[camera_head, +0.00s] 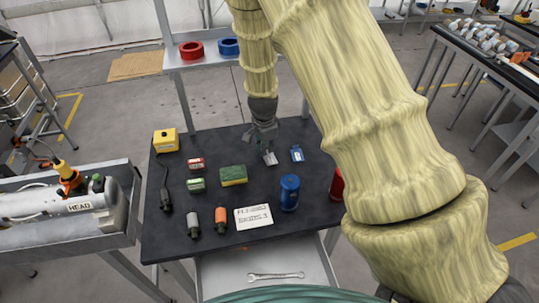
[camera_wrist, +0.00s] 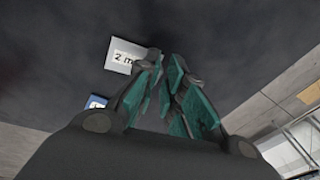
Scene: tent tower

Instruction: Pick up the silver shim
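The silver shim (camera_head: 270,158) is a small light-grey plate near the back middle of the dark table. In the wrist view the shim (camera_wrist: 121,56) has a white label reading "2 m", the rest of it cut off by a finger. My gripper (camera_head: 265,143) points down just behind the shim in the head view. In the wrist view my gripper (camera_wrist: 166,62) shows a narrow gap between its teal-padded fingers, with nothing seen between them. The left finger overlaps the shim's right edge; I cannot tell whether they touch.
A blue tag-like item (camera_head: 297,154) lies right of the shim. A green and yellow sponge (camera_head: 233,176) lies to its left, and a blue can (camera_head: 289,193) stands in front. A white note (camera_head: 254,217) lies near the front edge. The table's back right is mostly clear.

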